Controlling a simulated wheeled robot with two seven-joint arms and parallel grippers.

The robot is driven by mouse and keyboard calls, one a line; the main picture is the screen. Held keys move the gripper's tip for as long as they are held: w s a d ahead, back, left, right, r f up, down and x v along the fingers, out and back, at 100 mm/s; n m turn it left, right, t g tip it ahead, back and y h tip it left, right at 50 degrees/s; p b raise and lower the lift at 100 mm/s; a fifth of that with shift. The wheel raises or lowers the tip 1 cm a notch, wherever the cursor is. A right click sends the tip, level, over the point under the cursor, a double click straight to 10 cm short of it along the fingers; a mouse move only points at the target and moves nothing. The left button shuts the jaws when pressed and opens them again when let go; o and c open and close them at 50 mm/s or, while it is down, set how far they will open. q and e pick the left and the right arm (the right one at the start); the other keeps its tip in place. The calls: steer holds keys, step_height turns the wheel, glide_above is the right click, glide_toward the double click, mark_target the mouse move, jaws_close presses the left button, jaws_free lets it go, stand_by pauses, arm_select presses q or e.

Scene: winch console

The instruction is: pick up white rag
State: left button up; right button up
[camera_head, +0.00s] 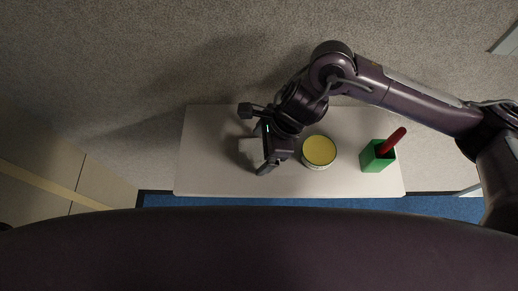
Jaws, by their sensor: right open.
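The white rag (248,147) lies on the pale table, left of the middle. It is partly hidden by my right gripper and is hard to tell from the table top. My right gripper (253,141) reaches over the rag from the right, its two fingers spread apart to the far and near sides. It is open, and I cannot tell its height above the rag. My left gripper is not in view.
A round tin with a yellow top (319,150) stands close to the right of my gripper. A green box (376,157) holding a red-handled thing (393,140) stands further right. The table (207,176) is clear at its left end.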

mark_target(261, 150)
steer(key=c, duration=1.2)
steer(key=shift+o, duration=0.2)
steer(key=shift+r+p, duration=0.35)
steer(key=shift+p, duration=0.3)
steer(key=shift+w+r, duration=0.1)
steer(key=shift+r, duration=0.1)
step_height(261, 150, up, 20)
steer(key=b, duration=0.3)
steer(key=shift+f, duration=0.25)
